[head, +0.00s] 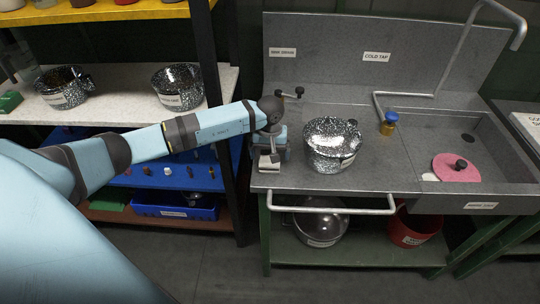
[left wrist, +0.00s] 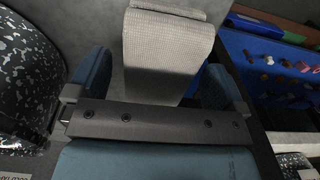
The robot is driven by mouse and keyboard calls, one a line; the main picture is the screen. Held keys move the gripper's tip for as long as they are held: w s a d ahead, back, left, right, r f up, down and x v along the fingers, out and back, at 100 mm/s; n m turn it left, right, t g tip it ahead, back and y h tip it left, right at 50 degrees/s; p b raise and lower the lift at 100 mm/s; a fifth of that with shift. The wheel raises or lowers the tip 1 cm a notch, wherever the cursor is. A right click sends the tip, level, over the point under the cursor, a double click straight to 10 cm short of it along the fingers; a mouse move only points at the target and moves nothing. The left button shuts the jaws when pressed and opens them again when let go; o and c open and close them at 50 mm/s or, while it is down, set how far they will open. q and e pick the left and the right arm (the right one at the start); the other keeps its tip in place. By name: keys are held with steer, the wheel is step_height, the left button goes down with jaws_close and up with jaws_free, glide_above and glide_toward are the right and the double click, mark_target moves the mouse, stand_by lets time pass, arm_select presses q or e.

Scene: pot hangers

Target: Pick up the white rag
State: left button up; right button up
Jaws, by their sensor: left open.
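The white rag (left wrist: 165,55) is a pale, finely textured cloth, seen in the left wrist view. It lies between and beyond the two blue fingers of my left gripper (left wrist: 155,85), with space on its sides. In the head view the rag (head: 268,161) is a small pale patch at the left front of the grey sink counter, mostly hidden by my gripper. My left gripper (head: 270,147) is open and points down over it. I cannot tell whether the fingers are level with the cloth. My right gripper is not in view.
A speckled pot (head: 332,148) stands on the counter (head: 385,165) close right of my left gripper. A shelf post (head: 207,70) rises close left.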

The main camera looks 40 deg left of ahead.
mark_target(270, 152)
arm_select(q)
steer(key=shift+f, duration=0.65)
steer(key=c, duration=1)
steer(key=shift+r, duration=0.1)
steer(key=shift+w+r, duration=0.1)
steer(key=shift+r, duration=0.5)
step_height(270, 152, up, 19)
steer(key=shift+f+b, duration=0.15)
steer(key=shift+b, duration=0.75)
